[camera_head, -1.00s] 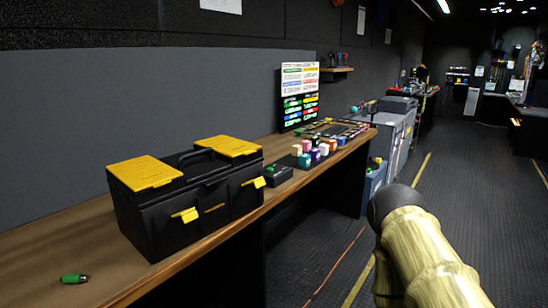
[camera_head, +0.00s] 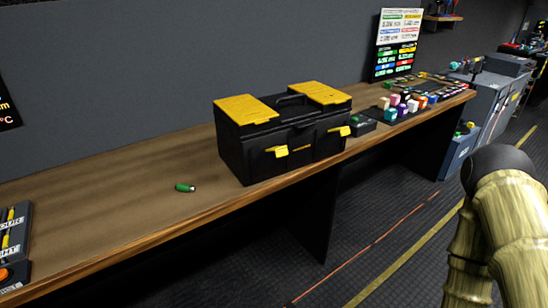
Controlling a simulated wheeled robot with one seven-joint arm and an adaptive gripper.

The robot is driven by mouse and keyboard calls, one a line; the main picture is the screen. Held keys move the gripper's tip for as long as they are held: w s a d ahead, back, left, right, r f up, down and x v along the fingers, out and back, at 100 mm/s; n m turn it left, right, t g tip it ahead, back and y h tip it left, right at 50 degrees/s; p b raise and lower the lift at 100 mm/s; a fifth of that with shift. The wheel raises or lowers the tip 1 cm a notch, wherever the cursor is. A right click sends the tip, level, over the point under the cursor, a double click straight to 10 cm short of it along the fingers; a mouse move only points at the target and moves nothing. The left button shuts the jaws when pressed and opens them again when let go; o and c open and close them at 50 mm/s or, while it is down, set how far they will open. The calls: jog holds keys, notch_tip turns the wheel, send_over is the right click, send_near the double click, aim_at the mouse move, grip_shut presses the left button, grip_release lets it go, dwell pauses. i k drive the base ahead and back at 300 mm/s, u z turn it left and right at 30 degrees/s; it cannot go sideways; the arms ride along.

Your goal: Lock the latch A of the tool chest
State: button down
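The tool chest (camera_head: 252,149) is black with yellow lid panels and a black carrying handle. It stands upright on the wooden workbench with its lid down. Two yellow latches show on its front: a left one (camera_head: 279,151) and a right one (camera_head: 342,131). Both appear to stick outward from the front face. I cannot read any letter that tells which one is latch A. My gripper is not in view; only part of my arm shows at the right edge, apart from the chest.
A black box with a green button (camera_head: 362,124) and several coloured blocks (camera_head: 403,104) are to the right. A labelled box (camera_head: 15,240) is at the far left. Floor in front is open.

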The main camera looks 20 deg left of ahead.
aim_at(280, 152)
jog(key=k, duration=0.25)
jog(key=z, duration=0.8)
jog(key=i, duration=0.6)
jog(key=u, duration=1.55)
